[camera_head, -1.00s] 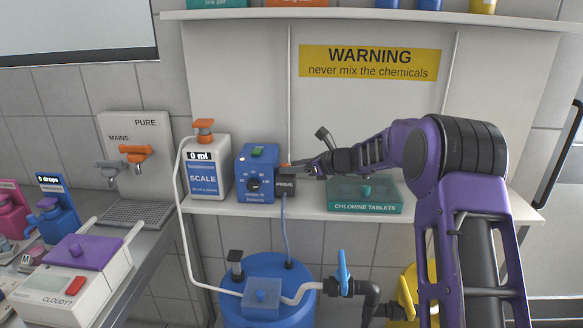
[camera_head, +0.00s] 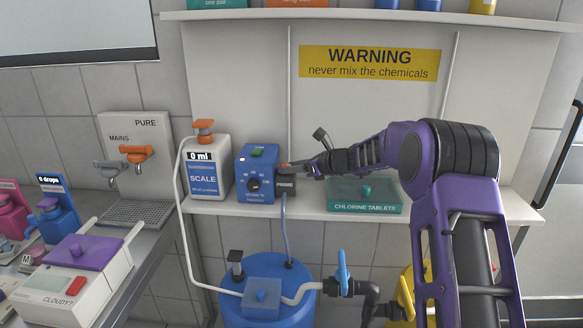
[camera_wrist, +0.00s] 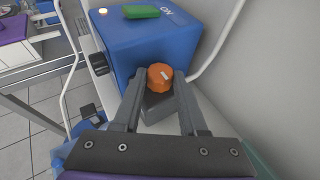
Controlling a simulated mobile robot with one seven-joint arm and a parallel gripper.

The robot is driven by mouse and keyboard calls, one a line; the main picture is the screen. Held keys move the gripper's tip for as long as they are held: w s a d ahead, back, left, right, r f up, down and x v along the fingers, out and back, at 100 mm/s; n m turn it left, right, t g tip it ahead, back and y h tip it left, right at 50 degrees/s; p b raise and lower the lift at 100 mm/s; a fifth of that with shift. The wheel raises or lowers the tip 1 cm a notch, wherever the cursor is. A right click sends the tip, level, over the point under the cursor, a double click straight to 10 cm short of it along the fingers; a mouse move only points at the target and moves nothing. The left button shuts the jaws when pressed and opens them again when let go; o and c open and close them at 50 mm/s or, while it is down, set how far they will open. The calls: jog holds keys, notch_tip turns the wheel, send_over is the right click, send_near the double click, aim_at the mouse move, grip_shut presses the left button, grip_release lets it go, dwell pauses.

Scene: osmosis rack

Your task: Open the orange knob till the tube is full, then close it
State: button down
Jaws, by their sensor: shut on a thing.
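The orange knob (camera_wrist: 160,76) sits on a grey block at the side of the blue pump box (camera_wrist: 150,38). In the wrist view my gripper (camera_wrist: 159,82) has one finger on each side of the knob and is shut on it. In the head view my gripper (camera_head: 296,168) reaches in from the right at the block labelled PRIME (camera_head: 286,185), and the fingers mostly hide the knob. A bluish tube (camera_head: 285,225) runs from below this block down to the blue barrel (camera_head: 262,280). How full the tube is cannot be told.
The chlorine tablets box (camera_head: 365,208) lies under my forearm at right. The blue valve handle (camera_head: 343,268) is below the shelf.

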jog(key=shift+r, duration=0.1)
jog(key=shift+w+d+n+g+y+p, duration=0.1)
jog(key=shift+w+n+g+y+p, duration=0.1)
jog(key=shift+n+g+y+p, duration=0.55)
jog(key=shift+w+n+g+y, duration=0.2)
jog(key=shift+n+g+y, duration=0.05)
jog(key=shift+n+g, duration=1.1)
jog(key=shift+g, duration=0.3)
jog(key=shift+w+n+g, duration=0.1)
jog(key=shift+n+g, duration=0.8)
jog(key=c, duration=0.7)
grip_release()
jog(key=shift+c, duration=0.2)
jog(key=shift+d, duration=0.15)
